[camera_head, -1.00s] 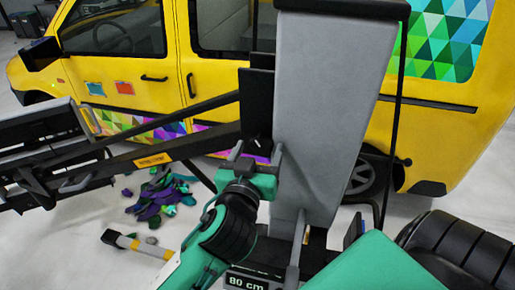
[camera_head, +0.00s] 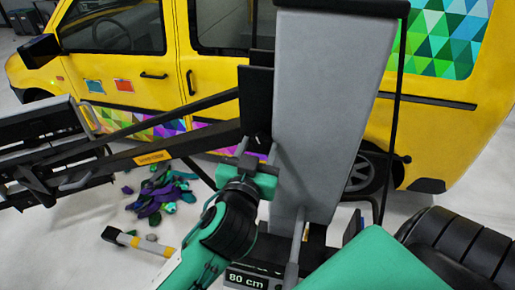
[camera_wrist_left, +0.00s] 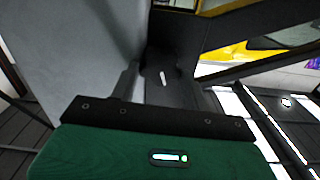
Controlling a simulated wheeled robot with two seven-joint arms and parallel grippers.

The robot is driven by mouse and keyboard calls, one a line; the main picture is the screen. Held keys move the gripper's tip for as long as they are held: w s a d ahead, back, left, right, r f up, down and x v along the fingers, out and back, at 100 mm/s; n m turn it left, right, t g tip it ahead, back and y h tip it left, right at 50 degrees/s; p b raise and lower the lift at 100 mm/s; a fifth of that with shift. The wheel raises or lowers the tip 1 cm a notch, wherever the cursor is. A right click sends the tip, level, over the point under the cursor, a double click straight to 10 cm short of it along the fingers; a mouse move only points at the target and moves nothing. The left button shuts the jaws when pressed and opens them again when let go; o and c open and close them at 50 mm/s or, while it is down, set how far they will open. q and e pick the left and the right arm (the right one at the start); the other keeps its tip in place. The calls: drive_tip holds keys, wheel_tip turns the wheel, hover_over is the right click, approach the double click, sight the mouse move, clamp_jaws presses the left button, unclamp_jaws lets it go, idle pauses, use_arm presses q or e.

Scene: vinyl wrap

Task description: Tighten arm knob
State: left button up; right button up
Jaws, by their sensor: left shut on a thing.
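The arm knob is a dark, mostly hidden piece on the black bracket (camera_head: 257,85) beside the grey column (camera_head: 325,110). In the left wrist view the dark knob (camera_wrist_left: 163,77) shows a short white mark and sits between my finger tips. My left gripper (camera_head: 258,150) reaches up to the bracket in the head view. It also shows in the left wrist view (camera_wrist_left: 163,90), shut on the knob with one finger on each side. The black slanted arm (camera_head: 175,150) with a yellow label runs left from the bracket. My right gripper is not in view.
A yellow van (camera_head: 130,60) stands behind the column. A pile of coloured scraps (camera_head: 160,192) and a grey-and-yellow tool (camera_head: 135,243) lie on the pale floor. A dark frame (camera_head: 50,160) fills the left side. A sign reads 80 cm (camera_head: 247,281).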

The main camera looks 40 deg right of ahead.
use_arm(q)
drive_tip(key=m+p, duration=0.1)
drive_tip(key=m, duration=0.5)
drive_tip(key=shift+d, duration=0.1)
drive_tip(key=m+p, duration=0.1)
drive_tip(key=m, duration=0.2)
drive_tip(key=shift+s, duration=0.1)
drive_tip(key=m+p, duration=0.1)
drive_tip(key=m, duration=0.2)
drive_tip(key=shift+m, duration=0.4)
drive_tip(key=m, duration=0.4)
drive_tip(key=shift+f+m, duration=0.2)
drive_tip(key=shift+m, duration=0.1)
drive_tip(key=m, duration=0.3)
drive_tip(key=shift+f+m, duration=0.1)
drive_tip(key=shift+m, duration=0.7)
drive_tip(key=o, duration=1)
